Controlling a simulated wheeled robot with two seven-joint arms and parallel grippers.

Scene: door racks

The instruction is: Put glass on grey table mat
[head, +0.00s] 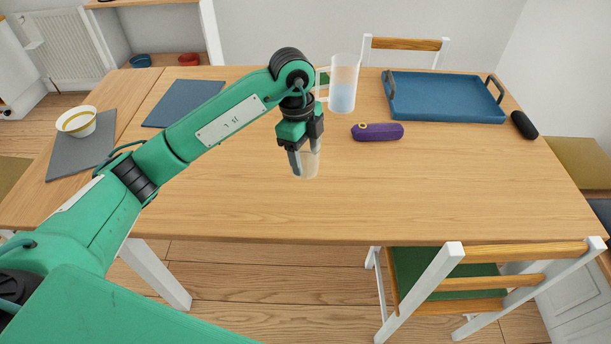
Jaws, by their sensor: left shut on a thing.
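My left gripper (303,152) is shut on a clear glass (308,166) over the middle of the wooden table. The glass is upright and partly hidden by the fingers; I cannot tell whether its base touches the table. A grey table mat (66,158) lies at the table's left end, with a white and yellow bowl (76,122) on its upper part. The lower part of the mat is bare. The glass is well to the right of this mat. My right gripper is not in view.
A blue-grey mat (183,102) lies at the back left. A pitcher (343,85) stands behind my gripper, with a purple object (377,131) to its right. A blue tray (445,98) and a dark object (523,125) are at the right. The table's front middle is clear.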

